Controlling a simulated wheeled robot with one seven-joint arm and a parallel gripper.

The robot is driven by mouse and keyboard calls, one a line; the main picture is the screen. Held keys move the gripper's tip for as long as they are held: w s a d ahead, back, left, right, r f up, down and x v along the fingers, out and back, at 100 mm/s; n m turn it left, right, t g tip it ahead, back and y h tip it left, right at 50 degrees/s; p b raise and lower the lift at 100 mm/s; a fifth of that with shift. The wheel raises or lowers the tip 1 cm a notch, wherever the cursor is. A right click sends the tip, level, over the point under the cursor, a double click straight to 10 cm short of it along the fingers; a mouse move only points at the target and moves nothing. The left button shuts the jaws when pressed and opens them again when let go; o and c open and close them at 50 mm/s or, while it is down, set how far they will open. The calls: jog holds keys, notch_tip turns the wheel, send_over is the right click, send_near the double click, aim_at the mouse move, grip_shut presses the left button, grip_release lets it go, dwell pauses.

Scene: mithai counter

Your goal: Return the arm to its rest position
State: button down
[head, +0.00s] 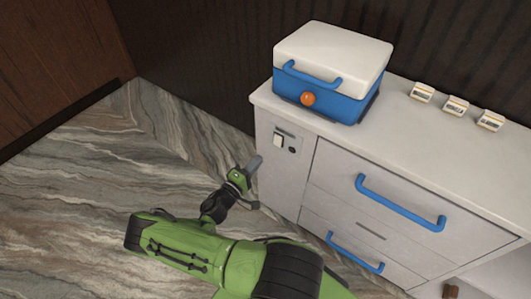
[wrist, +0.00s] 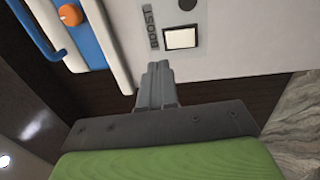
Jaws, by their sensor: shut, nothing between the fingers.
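My gripper (head: 254,165) is at the end of my green and black arm, in front of the left end of the white counter (head: 283,180). In the wrist view my gripper (wrist: 156,70) has its two grey fingers together, with nothing between them. The fingertips are close to the counter's side panel, near a white square switch (wrist: 181,39) labelled BOOST. I cannot tell whether they touch the panel. The switch also shows in the head view (head: 278,141).
A blue box with a white lid (head: 333,55), a blue handle and an orange knob (head: 307,99) stands on the counter. Several small label cards (head: 455,105) are to its right. Blue drawer handles (head: 400,203) stick out of the front. The marbled floor (head: 90,180) at left is clear.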

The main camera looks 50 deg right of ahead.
jog(key=shift+s+a+r, duration=0.15)
jog(key=shift+a, duration=1.1)
jog(key=s+a+r+m+g+y+p, duration=0.1)
jog(key=a+r+m+y+p, duration=0.2)
jog(key=a+r+y, duration=0.6)
jog(key=s+a+r+m+g+y+p, duration=0.1)
jog(key=s+a+r+m+y+p, duration=0.3)
jog(key=r, duration=0.9)
jog(key=s+a+r+n+t+y+p, duration=0.1)
jog(key=s+a+r+n+t+y, duration=0.2)
jog(key=s+a+r, duration=0.2)
jog(key=s+a+r+n+t+y+p, duration=0.2)
jog(key=s+a+r, duration=0.3)
jog(key=r, duration=0.7)
jog(key=shift+a+r+n+t+y, duration=0.2)
jog(key=shift+a+n+t+y, duration=0.25)
jog(key=shift+n+t, duration=0.15)
jog(key=shift+s, duration=0.15)
